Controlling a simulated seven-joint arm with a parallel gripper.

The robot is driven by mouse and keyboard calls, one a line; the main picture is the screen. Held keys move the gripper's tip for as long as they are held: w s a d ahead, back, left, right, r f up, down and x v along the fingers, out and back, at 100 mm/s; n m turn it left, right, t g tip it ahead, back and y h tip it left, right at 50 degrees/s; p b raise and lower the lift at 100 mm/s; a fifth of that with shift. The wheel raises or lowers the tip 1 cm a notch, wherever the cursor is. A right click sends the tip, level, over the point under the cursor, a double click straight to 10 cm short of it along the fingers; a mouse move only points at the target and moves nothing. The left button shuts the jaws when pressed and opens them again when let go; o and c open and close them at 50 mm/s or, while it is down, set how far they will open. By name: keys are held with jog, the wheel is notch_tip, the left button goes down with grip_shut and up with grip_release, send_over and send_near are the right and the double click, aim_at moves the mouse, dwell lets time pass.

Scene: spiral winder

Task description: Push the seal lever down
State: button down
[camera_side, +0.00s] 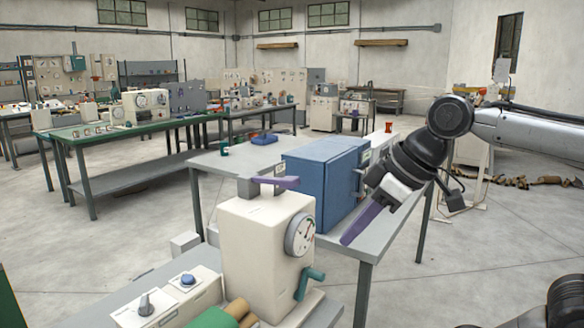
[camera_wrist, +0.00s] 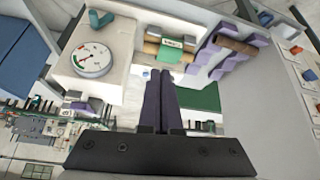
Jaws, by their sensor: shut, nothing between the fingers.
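A cream machine (camera_side: 255,240) with a round dial gauge (camera_side: 300,235) stands at the front of the side view. A purple lever arm (camera_side: 275,181) lies nearly level on its top, by grey brackets. A teal crank-shaped handle (camera_side: 310,283) sticks out of its front, below the gauge. No readable label shows which one is the seal lever. My gripper (camera_side: 347,240) has long purple fingers pointing down and left, to the right of the machine and apart from both levers. In the wrist view my gripper (camera_wrist: 161,75) is shut and empty; the gauge (camera_wrist: 92,60) and teal handle (camera_wrist: 88,20) are at upper left.
A blue cabinet (camera_side: 320,182) stands on the grey table behind the machine, close to my wrist. A control box with a knob and blue button (camera_side: 188,279) and green and tan rolls (camera_side: 212,317) are at the front. Open air lies between my fingers and the machine.

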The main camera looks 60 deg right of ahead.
jog(key=w+d+r, duration=0.2)
jog(key=w+r, duration=0.4)
jog(key=r, duration=0.3)
jog(key=w+d+r+m+t, duration=0.1)
jog(key=w+d+r, duration=0.4)
jog(key=w+d, duration=0.5)
jog(key=d+m, duration=0.1)
jog(key=d, duration=0.2)
jog(key=shift+w+d+r+h, duration=0.15)
jog(key=shift+d+r+h, duration=0.1)
jog(key=shift+h, duration=0.15)
jog(key=shift+f, duration=0.1)
send_over(285, 178)
jog(key=s, duration=0.2)
notch_tip(285, 178, down, 8)
jog(key=shift+r, duration=0.2)
notch_tip(285, 178, down, 3)
jog(key=shift+s+f, duration=0.2)
jog(key=shift+f, duration=0.4)
